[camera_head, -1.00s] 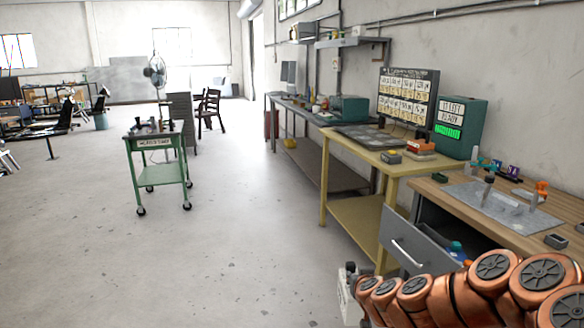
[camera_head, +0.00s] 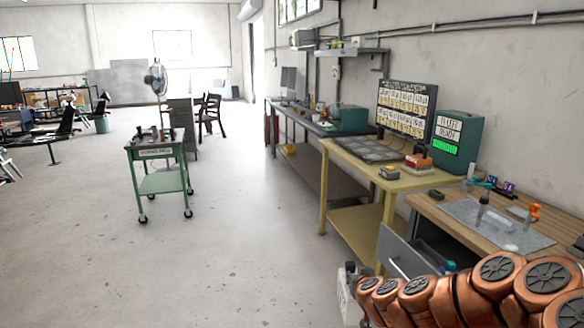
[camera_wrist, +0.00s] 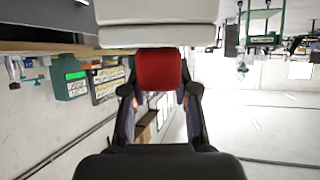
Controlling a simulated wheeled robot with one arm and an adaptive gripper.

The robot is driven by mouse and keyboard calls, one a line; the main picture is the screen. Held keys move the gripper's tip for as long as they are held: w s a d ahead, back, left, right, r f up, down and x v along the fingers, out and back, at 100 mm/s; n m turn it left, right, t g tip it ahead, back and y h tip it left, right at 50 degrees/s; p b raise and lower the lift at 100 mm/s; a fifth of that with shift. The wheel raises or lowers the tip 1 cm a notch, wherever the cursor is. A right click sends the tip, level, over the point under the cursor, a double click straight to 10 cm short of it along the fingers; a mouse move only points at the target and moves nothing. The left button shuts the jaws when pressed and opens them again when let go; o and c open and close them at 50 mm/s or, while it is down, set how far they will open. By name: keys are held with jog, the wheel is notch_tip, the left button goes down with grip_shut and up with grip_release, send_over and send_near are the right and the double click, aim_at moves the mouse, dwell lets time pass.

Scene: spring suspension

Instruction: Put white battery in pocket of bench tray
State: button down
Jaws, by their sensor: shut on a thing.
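In the wrist view, a white block with a red part, which looks like the white battery (camera_wrist: 157,12), is held ahead of me. My gripper (camera_wrist: 158,85) is shut, with a finger on each side of the red part. The far end of the block is cut off by the frame. In the head view a pale boxy shape (camera_head: 347,295) shows at the end of my arm, low in the middle; its details are too small to tell. The bench tray appears to be the grey tray (camera_head: 367,150) on the yellow bench, well away from my gripper; its pockets are hard to make out.
The yellow bench (camera_head: 395,183) also carries a small yellow-grey box, a red-topped item and a green display box (camera_head: 457,138). A wooden bench (camera_head: 440,212) with an open drawer (camera_head: 402,255) stands at right, close to my arm. A green cart (camera_head: 160,183) stands left. The middle floor is clear.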

jog(key=shift+s+a+r, duration=0.2)
jog(key=shift+s+r, duration=0.45)
jog(key=shift+r, duration=0.35)
jog(key=shift+s+r, duration=0.1)
jog(key=shift+s, duration=0.25)
jog(key=shift+f+v, duration=0.2)
jog(key=shift+v, duration=1)
jog(key=shift+s+d, duration=0.3)
jog(key=shift+s, duration=0.15)
jog(key=shift+f, duration=0.2)
